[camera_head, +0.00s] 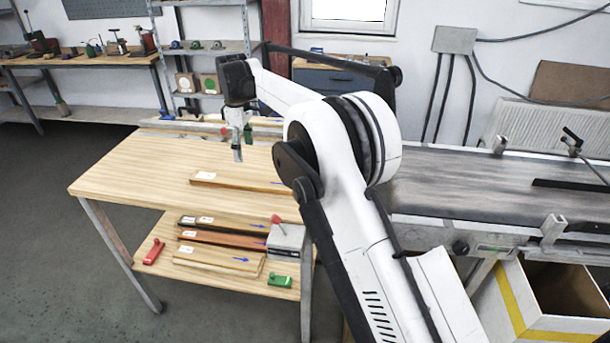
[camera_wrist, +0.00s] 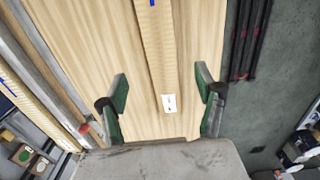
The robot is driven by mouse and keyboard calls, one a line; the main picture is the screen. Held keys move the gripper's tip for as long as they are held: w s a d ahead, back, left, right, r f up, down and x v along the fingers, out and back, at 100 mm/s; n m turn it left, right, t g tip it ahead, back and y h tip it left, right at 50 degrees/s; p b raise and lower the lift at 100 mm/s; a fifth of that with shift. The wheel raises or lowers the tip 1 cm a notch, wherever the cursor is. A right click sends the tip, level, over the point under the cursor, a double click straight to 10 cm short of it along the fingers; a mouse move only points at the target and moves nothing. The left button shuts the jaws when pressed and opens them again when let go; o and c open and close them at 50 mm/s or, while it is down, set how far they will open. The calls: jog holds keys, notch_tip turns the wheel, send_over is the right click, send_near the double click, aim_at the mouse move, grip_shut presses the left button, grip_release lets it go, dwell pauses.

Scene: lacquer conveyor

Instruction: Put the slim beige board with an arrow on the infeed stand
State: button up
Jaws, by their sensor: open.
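A slim beige board (camera_wrist: 156,50) with a white label and a blue arrow lies flat on the wooden table. It also shows on the table top in the head view (camera_head: 235,181), with its label at the left and arrow at the right. My gripper (camera_head: 238,155) hangs above the table, its fingers pointing down. In the wrist view my gripper (camera_wrist: 162,98) is open, with one green-padded finger on each side of the board's labelled end and nothing held. I cannot tell for sure which structure is the infeed stand; a grey rail (camera_wrist: 42,58) runs along the table's back.
A lower shelf holds several boards, including a wider beige one (camera_head: 212,259), and a red clamp (camera_head: 154,251) and green clamp (camera_head: 280,281). A conveyor (camera_head: 470,190) stands at the right, above an open carton (camera_head: 520,315). The table's left part is clear.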

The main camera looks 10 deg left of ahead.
jog(key=s+d+r+m+t, duration=0.2)
jog(key=s+d+r+m, duration=0.15)
jog(key=d+r, duration=1.1)
jog(key=s+d+r+m+t+y, duration=0.1)
jog(key=s+d+r+m, duration=0.15)
jog(key=s+d, duration=0.4)
jog(key=s+d+r+m, duration=0.2)
jog(key=s+d+m, duration=0.1)
jog(key=d, duration=0.6)
jog(key=s+d+f+m+t, duration=0.2)
jog(key=s+d+m, duration=0.2)
jog(key=s+d, duration=0.85)
jog(key=s+d+f+m+t, duration=0.1)
jog(key=s+d+f+m, duration=0.1)
jog(key=s+f, duration=0.2)
jog(key=s+d+f+m+t+h, duration=0.1)
jog(key=s+d+f+m, duration=0.1)
jog(key=s, duration=0.9)
notch_tip(320, 180, down, 3)
jog(key=shift+s+d+r, duration=0.15)
jog(key=shift+d, duration=0.55)
